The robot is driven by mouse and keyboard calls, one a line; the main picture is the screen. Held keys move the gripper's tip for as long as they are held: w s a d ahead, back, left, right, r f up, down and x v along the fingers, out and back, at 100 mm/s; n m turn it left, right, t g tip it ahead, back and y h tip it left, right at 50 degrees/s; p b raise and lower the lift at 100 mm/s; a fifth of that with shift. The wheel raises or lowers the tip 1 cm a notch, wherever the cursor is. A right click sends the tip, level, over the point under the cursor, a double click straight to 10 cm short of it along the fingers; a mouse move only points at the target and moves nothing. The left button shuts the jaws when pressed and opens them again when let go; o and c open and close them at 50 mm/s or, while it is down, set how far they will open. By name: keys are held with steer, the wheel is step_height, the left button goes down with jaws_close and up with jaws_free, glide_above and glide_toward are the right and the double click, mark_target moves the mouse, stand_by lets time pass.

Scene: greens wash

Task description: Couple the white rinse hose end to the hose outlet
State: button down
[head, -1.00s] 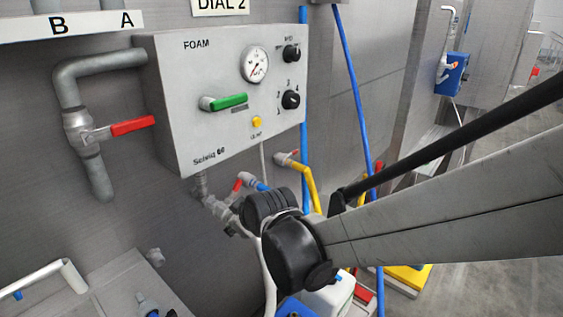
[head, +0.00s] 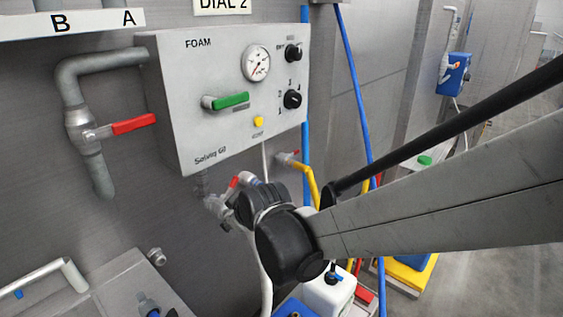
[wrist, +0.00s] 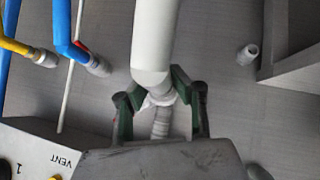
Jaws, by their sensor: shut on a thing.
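In the wrist view my gripper (wrist: 160,97), with green-lined fingers, is shut around the white rinse hose end (wrist: 152,45). The thick white hose comes in from the top of that view. A grey ribbed fitting (wrist: 160,124), which looks like the hose outlet, lies in line just past the fingers. A pale collar sits between them; I cannot tell whether hose and fitting are joined or only close. In the head view my black wrist joint hides the gripper. The white hose (head: 266,285) hangs below it, and grey pipework (head: 212,205) shows under the foam panel.
The foam panel (head: 205,120) with dials and a green lever stands close by. Red-handled (head: 238,181) and yellow (head: 305,172) hose fittings are near my wrist. Blue and yellow hose ends (wrist: 98,66) show in the wrist view. A grey pipe stub (wrist: 247,55) is at the right.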

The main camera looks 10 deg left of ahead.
steer(key=shift+w+a, duration=0.65)
steer(key=shift+a, duration=0.3)
steer(key=c, duration=1.4)
jaws_free()
steer(key=shift+c, duration=0.2)
steer(key=v, duration=1.2)
steer(key=s+d+m+h, duration=0.3)
steer(key=d+m, duration=0.2)
steer(key=d, duration=1.3)
steer(key=s+d+f+m+h, duration=0.1)
steer(key=s+d+m, duration=0.2)
steer(key=s+d, duration=0.2)
steer(key=s+d+f+m+h, duration=0.1)
steer(key=s+d+m, duration=0.3)
steer(key=d, duration=0.8)
steer(key=shift+s+f+m+g+h, duration=0.3)
steer(key=shift+s+h, duration=0.2)
steer(key=shift+s, duration=0.45)
